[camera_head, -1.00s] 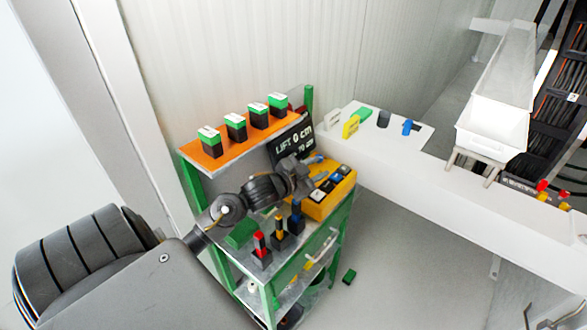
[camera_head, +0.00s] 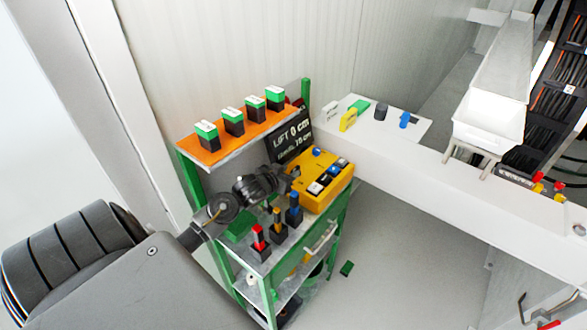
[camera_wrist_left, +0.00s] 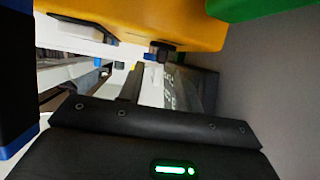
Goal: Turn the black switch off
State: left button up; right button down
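The yellow switch box (camera_head: 308,200) sits on the green-framed cart. Its top carries a row of small dark, white and blue switches (camera_head: 326,179) and a blue knob (camera_head: 317,152). They are too small to tell surely which is the black switch or how it is set. My left gripper (camera_head: 284,180) is at the box's left side, apart from the switch row as far as I can see; its fingertips are not clear. In the left wrist view the yellow box (camera_wrist_left: 140,18) fills the top above my dark gripper body. My right gripper is not in view.
Red, yellow and blue levers (camera_head: 277,233) stand in front of the box, close to my left arm. A black lift sign (camera_head: 290,140) stands behind it. An orange shelf (camera_head: 205,157) with several green-black blocks is above left.

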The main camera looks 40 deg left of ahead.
aim_at(295, 169)
pick_arm(q)
jog(key=shift+x, duration=1.9)
jog(key=shift+c, duration=0.4)
